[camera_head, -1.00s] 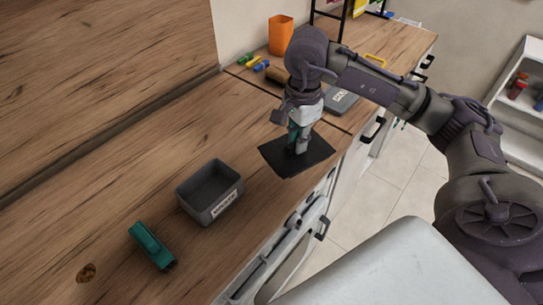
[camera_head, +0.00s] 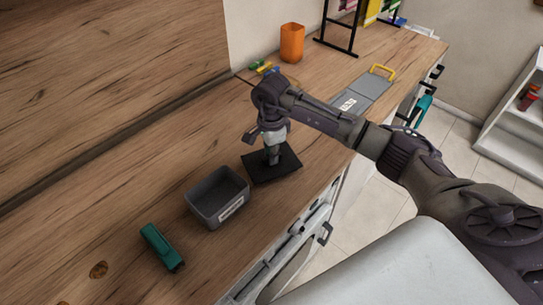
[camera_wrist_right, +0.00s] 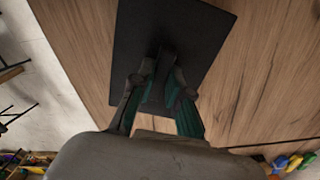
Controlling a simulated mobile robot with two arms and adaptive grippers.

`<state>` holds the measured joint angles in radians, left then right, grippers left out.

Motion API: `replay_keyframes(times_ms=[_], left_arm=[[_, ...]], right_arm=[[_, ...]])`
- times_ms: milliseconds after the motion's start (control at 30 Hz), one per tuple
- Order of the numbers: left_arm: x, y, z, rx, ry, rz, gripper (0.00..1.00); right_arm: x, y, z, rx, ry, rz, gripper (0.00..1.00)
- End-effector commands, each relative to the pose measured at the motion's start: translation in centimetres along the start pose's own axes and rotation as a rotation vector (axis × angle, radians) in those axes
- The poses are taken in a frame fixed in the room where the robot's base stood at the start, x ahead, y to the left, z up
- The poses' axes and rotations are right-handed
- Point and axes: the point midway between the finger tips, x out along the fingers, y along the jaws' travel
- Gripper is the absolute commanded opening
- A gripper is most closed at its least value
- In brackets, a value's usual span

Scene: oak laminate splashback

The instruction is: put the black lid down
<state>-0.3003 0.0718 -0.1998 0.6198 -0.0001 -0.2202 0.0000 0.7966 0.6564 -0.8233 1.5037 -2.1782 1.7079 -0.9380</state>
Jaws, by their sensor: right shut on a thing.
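The black lid (camera_head: 286,168) is a flat dark rectangle at the counter, just right of and behind the grey box in the head view. In the right wrist view the lid (camera_wrist_right: 205,45) fills the upper middle, with a raised handle at its centre. My right gripper (camera_wrist_right: 162,88) is shut on that handle, pointing down; in the head view it (camera_head: 272,158) stands over the lid. Whether the lid touches the counter or hovers slightly is hard to tell. My left gripper is not in view.
An open grey labelled box (camera_head: 217,196) stands beside the lid. A teal object (camera_head: 162,246) lies nearer on the counter. An orange cup (camera_head: 291,42), a grey case with a yellow handle (camera_head: 362,93) and a black rack (camera_head: 338,30) are farther back. Bare wood lies along the splashback.

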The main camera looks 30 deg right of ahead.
Motion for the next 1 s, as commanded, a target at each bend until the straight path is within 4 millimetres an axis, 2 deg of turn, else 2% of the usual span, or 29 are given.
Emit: replay_keyframes(times_ms=[33,200,567,600,733,1000], left_arm=[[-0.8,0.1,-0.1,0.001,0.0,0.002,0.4],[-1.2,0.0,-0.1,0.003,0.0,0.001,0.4],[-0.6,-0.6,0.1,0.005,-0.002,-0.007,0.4],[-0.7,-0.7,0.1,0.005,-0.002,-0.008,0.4],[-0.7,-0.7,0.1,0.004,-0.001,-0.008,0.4],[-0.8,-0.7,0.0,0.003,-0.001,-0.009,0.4]], right_arm=[[0.6,0.2,0.1,0.0,-0.001,0.006,0.0],[2.3,0.1,0.0,0.0,0.0,0.002,0.0],[2.8,0.1,0.0,-0.001,0.0,0.0,0.0],[2.7,0.1,0.0,-0.001,-0.001,0.0,0.19],[2.6,0.1,0.0,-0.001,-0.001,0.0,0.41],[2.6,0.1,0.0,-0.001,-0.001,0.001,0.41]])
